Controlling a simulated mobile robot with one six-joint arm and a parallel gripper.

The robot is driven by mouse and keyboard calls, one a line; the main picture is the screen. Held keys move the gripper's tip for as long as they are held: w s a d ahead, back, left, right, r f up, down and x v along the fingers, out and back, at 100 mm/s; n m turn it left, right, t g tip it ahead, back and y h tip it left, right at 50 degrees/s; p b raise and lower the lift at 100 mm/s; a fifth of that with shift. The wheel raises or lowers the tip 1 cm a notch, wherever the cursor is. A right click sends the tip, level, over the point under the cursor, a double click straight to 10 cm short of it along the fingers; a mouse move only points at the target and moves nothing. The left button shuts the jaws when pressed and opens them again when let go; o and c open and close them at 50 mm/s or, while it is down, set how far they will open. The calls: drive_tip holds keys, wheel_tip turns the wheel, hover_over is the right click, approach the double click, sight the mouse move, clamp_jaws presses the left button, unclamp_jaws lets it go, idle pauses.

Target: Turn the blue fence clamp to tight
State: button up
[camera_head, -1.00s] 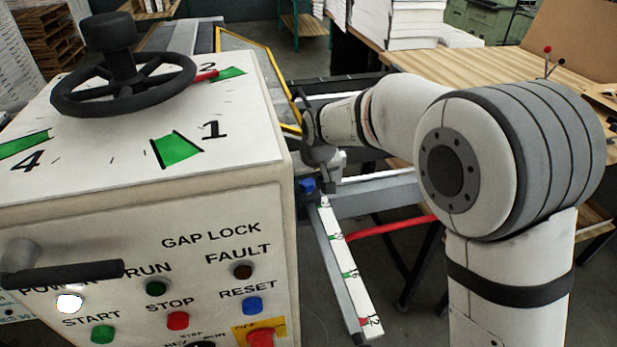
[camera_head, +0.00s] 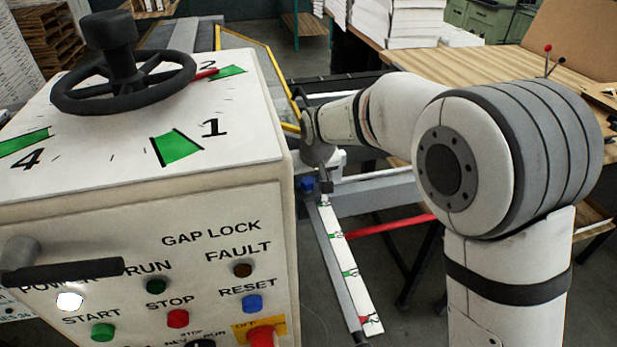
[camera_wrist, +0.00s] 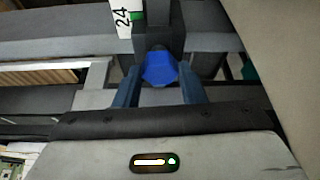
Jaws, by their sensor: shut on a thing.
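The blue fence clamp (camera_wrist: 160,69) is a small blue knob below a dark block on the fence rail in the wrist view. My gripper (camera_wrist: 159,76) has its two dark blue fingers on either side of the knob and is shut on it. In the head view the clamp (camera_head: 307,184) shows as a small blue spot just right of the control cabinet. My arm's wrist is just above it there, and the fingers are too small to make out. The clamp's tight mark cannot be seen.
The white control cabinet (camera_head: 150,225), with a black handwheel (camera_head: 123,90) on top, stands close left of the clamp. A white scale strip (camera_head: 352,270) runs toward the front from the clamp. A red bar (camera_head: 392,227) crosses behind it. A wooden table (camera_head: 500,70) stands at the back right.

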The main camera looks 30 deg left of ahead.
drive_tip(key=shift+m, duration=0.5)
drive_tip(key=o, duration=1)
drive_tip(key=shift+r, duration=0.1)
drive_tip(key=b+v, duration=0.1)
drive_tip(key=v, duration=0.6)
drive_tip(key=shift+s+r, duration=0.25)
drive_tip(key=shift+r, duration=0.05)
